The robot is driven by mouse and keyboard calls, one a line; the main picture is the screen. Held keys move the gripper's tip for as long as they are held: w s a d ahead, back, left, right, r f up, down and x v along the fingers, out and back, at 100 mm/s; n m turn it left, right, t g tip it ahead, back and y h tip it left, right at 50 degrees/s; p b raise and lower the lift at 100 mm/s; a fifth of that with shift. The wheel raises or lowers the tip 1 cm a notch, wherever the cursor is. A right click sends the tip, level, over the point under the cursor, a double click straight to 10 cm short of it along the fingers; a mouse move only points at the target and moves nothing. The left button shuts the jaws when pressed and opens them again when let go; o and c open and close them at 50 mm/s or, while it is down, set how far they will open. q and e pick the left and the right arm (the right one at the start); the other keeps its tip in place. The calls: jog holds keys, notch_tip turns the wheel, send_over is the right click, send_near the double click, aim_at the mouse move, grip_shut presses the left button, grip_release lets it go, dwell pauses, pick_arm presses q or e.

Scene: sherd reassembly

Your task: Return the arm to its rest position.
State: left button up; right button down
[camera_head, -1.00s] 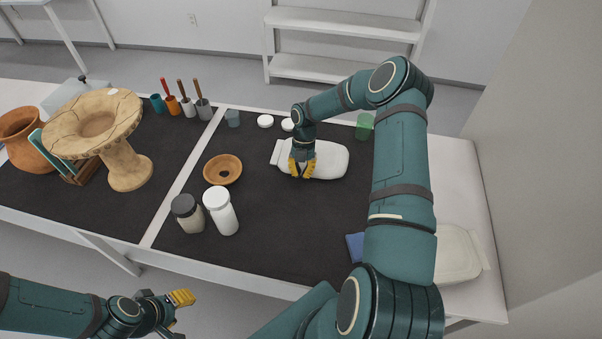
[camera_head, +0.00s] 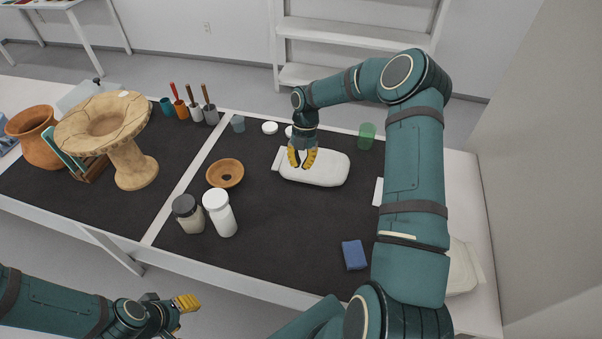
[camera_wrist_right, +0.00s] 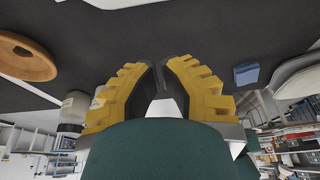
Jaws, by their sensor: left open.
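My right gripper (camera_head: 301,160) is over the dark mat, in front of the near-left part of a white, flat, pouch-like object (camera_head: 325,170). I cannot tell its height above it. In the right wrist view its two yellow ridged fingers (camera_wrist_right: 160,75) lean towards each other, with dark pads close together. I see nothing held between them, and how far apart the tips are is unclear. My left gripper (camera_head: 178,310) is open and empty, low at the left, off the table's near edge over the floor.
The dark mat (camera_head: 285,235) is clear near its middle. A blue block (camera_head: 354,255) lies by my right arm. A cracked vessel (camera_head: 130,160) stands farther left.

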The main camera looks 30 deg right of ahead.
jog(key=shift+w+r, duration=0.2)
jog(key=shift+r, duration=0.15)
